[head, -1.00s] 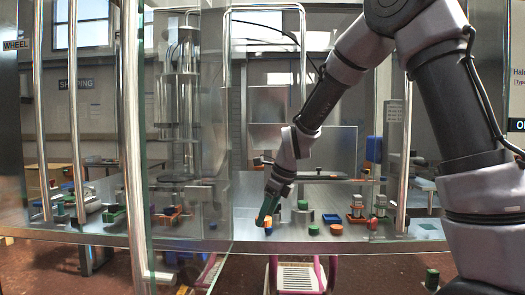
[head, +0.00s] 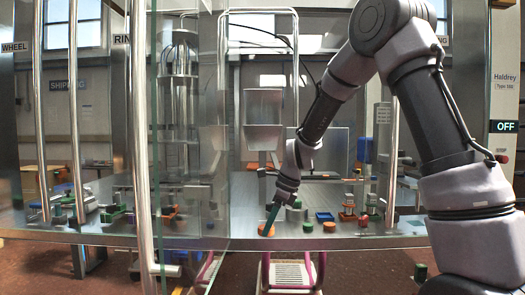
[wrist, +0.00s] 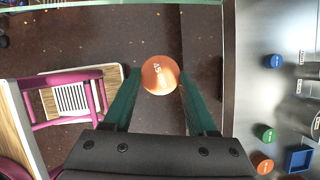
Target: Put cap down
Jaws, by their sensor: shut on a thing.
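An orange cap with the digits "45" on its top (wrist: 160,75) is between the green fingers of my gripper (wrist: 158,80) in the wrist view. Both fingers close on its sides. In the head view the cap (head: 266,230) is at the tip of my gripper (head: 268,224), at the front edge of the steel table. In the wrist view dark floor shows behind the cap, and the table (wrist: 240,100) lies to the right of it.
On the table are a green cap (wrist: 268,135), a blue cap (wrist: 275,61), another orange cap (wrist: 265,166) and a blue tray (wrist: 300,158). A glass door with a steel handle (head: 140,150) stands left. A pink-framed chair (wrist: 65,98) is below the table edge.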

